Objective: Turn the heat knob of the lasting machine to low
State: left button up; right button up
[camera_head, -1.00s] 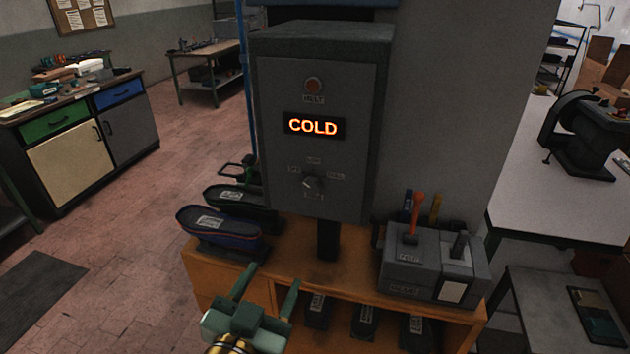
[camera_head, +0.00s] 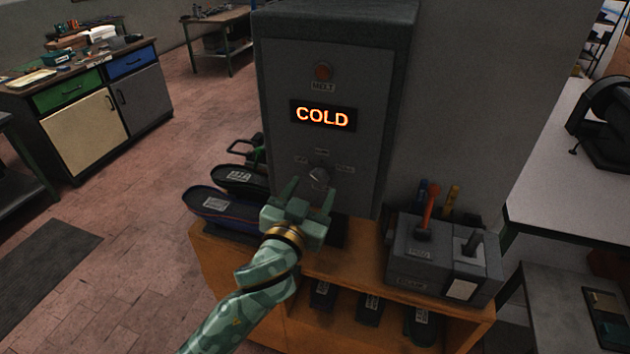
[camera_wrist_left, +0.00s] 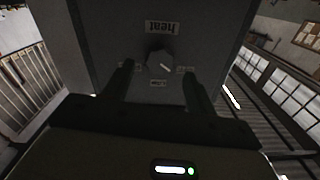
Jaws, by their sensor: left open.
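In the left wrist view the knob (camera_wrist_left: 160,62) shows a light pointer line, and a label reads "heat" upside down. My left gripper (camera_head: 310,190) is open in front of the knob. Its fingers (camera_wrist_left: 158,85) point at the panel, to either side of the knob, apparently not touching it. My right gripper is not in view.
The orange bench (camera_head: 240,270) carries shoe lasts (camera_head: 225,205) on the left. Dark blocks sit on the shelf below. Open floor (camera_head: 110,200) lies to the left.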

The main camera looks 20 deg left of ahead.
aim_at(320, 177)
pick_arm(q)
jog(key=shift+w, duration=1.4)
jog(key=c, duration=1)
